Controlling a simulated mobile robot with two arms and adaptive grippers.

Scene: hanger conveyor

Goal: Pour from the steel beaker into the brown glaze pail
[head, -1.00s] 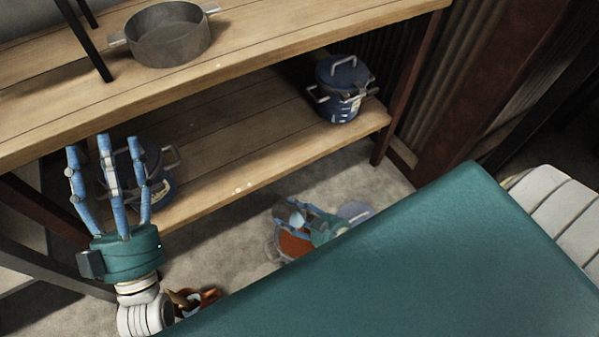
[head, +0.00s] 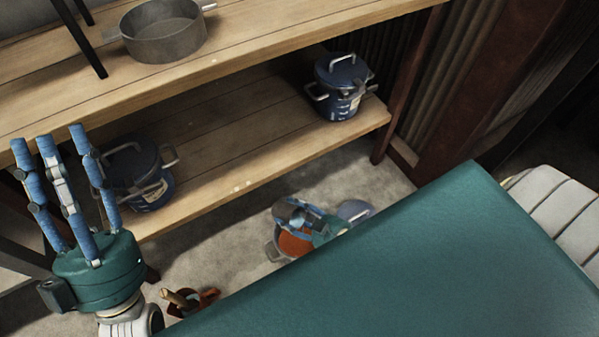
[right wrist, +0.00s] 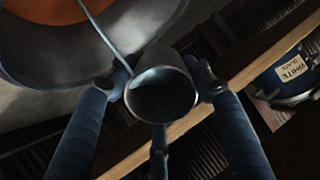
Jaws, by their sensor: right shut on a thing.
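The steel beaker (head: 288,210) is small and partly hidden in the head view. My right gripper (head: 308,217) is shut on it above the pail. In the right wrist view the beaker (right wrist: 162,95) sits between the fingers, its dark round opening facing the camera. The pail (head: 273,247) stands on the floor with orange-brown glaze (head: 294,243) inside; its rim fills the upper left of the right wrist view. A thin pale line runs from the beaker across the pail; I cannot tell whether it is liquid. My left gripper (head: 55,145) is open and empty, fingers up.
A wooden shelf holds a grey pan (head: 165,45) on top and two blue lidded pails, one left (head: 150,185) and one right (head: 340,95), below. The right wrist view shows a "WHITE" label (right wrist: 291,68). A reddish container with sticks (head: 200,300) stands on the floor.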

